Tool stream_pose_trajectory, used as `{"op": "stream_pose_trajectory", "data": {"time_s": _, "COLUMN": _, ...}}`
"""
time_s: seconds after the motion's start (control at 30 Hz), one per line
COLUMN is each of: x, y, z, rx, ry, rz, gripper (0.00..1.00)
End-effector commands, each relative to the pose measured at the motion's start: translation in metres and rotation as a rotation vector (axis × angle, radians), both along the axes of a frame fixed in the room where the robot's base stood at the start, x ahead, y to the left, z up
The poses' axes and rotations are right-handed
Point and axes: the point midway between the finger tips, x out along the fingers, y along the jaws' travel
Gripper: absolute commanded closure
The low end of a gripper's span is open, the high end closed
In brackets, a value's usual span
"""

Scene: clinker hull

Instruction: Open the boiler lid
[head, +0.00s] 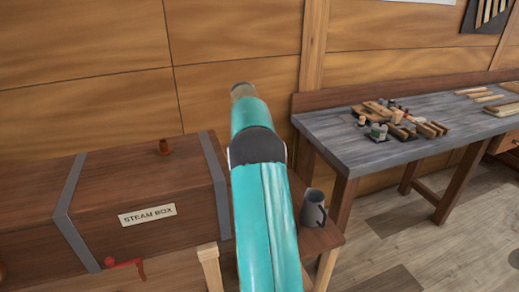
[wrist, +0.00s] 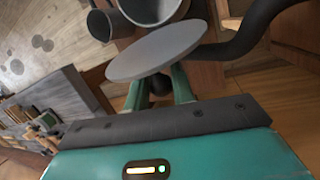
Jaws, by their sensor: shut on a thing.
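My gripper (wrist: 158,88) shows in the wrist view with its two teal fingers shut on the boiler lid (wrist: 155,52), a flat round grey disc. The lid is tilted in the picture, and a dark part, perhaps its knob, shows between the fingers. The boiler (wrist: 152,8), a grey round vessel, is partly behind the lid at the top edge. Its rim shows beyond the lid, which looks apart from it. In the head view my teal arm fills the middle and hides the boiler and my gripper.
A grey mug (head: 314,208) stands on a small wooden table right of my arm; it also shows in the wrist view (wrist: 100,24). A dark hose (wrist: 245,35) curves beside the boiler. The steam box (head: 148,212) is left, and a workbench (head: 345,150) with tools is right.

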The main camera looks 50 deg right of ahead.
Motion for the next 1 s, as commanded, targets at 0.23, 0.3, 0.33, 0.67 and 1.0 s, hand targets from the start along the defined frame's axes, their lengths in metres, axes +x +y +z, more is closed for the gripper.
{"op": "stream_pose_trajectory", "data": {"time_s": 0.23, "x": -0.0015, "y": 0.0015, "z": -0.0048, "rx": 0.028, "ry": 0.038, "rz": -0.001, "gripper": 1.0}}
{"op": "stream_pose_trajectory", "data": {"time_s": 0.3, "x": -0.0017, "y": 0.0014, "z": -0.0049, "rx": 0.029, "ry": 0.039, "rz": -0.002, "gripper": 1.0}}
{"op": "stream_pose_trajectory", "data": {"time_s": 0.33, "x": -0.0018, "y": 0.0014, "z": -0.0049, "rx": 0.03, "ry": 0.04, "rz": -0.002, "gripper": 1.0}}
{"op": "stream_pose_trajectory", "data": {"time_s": 0.67, "x": -0.001, "y": 0.0009, "z": -0.005, "rx": 0.029, "ry": 0.039, "rz": -0.002, "gripper": 0.56}}
{"op": "stream_pose_trajectory", "data": {"time_s": 1.0, "x": 0.0021, "y": -0.0004, "z": -0.0006, "rx": 0.024, "ry": 0.035, "rz": -0.001, "gripper": 0.56}}
